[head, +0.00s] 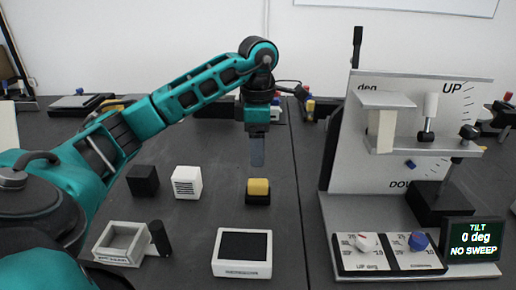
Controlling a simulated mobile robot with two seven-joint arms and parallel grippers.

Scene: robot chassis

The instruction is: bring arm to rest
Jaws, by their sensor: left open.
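My left arm (190,92) is teal and black. It comes in from the left, reaches over the table and bends down at the wrist. My left gripper (257,163) points straight down, open, with nothing seen between its fingers. It hangs above a small black block with a yellow top (258,187), with a gap between them. The finger spacing is hard to see from this side. My right gripper is not in view.
A tilt test stand (455,105) fills the right; its display (473,239) reads "TILT 0 deg NO SWEEP". A knob panel (388,253) stands before it. A black cube (143,181), white cube (187,182), grey frame (121,243) and white-rimmed box (242,268) lie left and front.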

